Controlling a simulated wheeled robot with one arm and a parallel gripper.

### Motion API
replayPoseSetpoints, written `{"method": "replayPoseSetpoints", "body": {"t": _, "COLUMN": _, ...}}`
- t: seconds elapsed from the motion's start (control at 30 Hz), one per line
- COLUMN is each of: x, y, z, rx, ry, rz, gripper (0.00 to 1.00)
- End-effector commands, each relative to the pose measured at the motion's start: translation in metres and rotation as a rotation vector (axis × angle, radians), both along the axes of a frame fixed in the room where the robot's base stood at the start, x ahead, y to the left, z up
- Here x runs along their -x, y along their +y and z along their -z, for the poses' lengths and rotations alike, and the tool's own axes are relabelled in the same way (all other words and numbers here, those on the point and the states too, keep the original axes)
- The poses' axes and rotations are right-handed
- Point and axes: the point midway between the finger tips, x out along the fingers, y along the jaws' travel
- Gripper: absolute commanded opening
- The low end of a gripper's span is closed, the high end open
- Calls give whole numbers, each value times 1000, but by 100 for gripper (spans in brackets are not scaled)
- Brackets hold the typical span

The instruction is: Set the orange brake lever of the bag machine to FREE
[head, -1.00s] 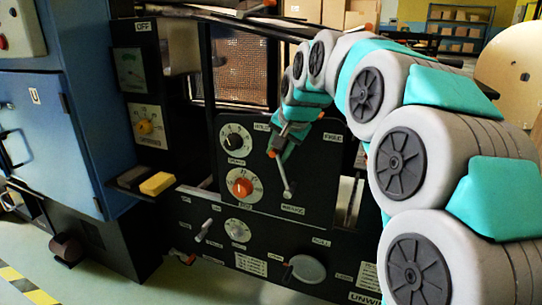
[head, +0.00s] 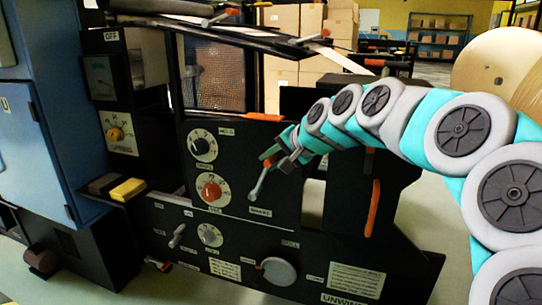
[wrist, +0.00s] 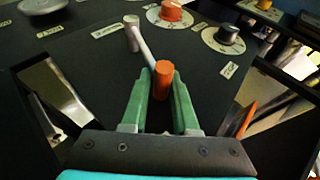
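The orange brake lever (head: 260,182) is on the dark front panel of the bag machine (head: 215,258). Its grey shaft rises from its pivot and leans up and right in the head view. Its orange knob (wrist: 163,79) sits between the green fingers of my gripper (wrist: 162,85) in the wrist view, and the fingers look closed on it. A HOLD label (head: 227,132) shows up and left of the lever. My gripper and arm cover the panel up and right of the lever, so the FREE label cannot be seen in the head view.
Left of the lever are a black dial (head: 203,146) and a red-orange dial (head: 209,190). Below is a round grey knob (head: 279,271). Right of the panel is an orange-edged part (head: 373,207). Boxes (head: 298,70) and a large kraft roll (head: 490,62) stand behind.

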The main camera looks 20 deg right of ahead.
Motion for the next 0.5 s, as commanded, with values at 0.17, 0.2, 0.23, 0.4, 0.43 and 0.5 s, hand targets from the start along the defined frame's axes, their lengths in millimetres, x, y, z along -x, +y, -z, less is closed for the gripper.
{"method": "replayPoseSetpoints", "body": {"t": 0.17, "x": 8, "y": 2, "z": 14, "rx": -5, "ry": 26, "rz": -16, "gripper": 0}}
{"method": "replayPoseSetpoints", "body": {"t": 0.2, "x": 8, "y": 1, "z": 15, "rx": -5, "ry": 26, "rz": -16, "gripper": 0}}
{"method": "replayPoseSetpoints", "body": {"t": 0.23, "x": 9, "y": 0, "z": 15, "rx": -5, "ry": 26, "rz": -16, "gripper": 0}}
{"method": "replayPoseSetpoints", "body": {"t": 0.4, "x": 10, "y": -1, "z": 16, "rx": -5, "ry": 25, "rz": -17, "gripper": 0}}
{"method": "replayPoseSetpoints", "body": {"t": 0.43, "x": 10, "y": -1, "z": 16, "rx": -5, "ry": 25, "rz": -17, "gripper": 0}}
{"method": "replayPoseSetpoints", "body": {"t": 0.5, "x": 10, "y": -2, "z": 16, "rx": -5, "ry": 25, "rz": -17, "gripper": 0}}
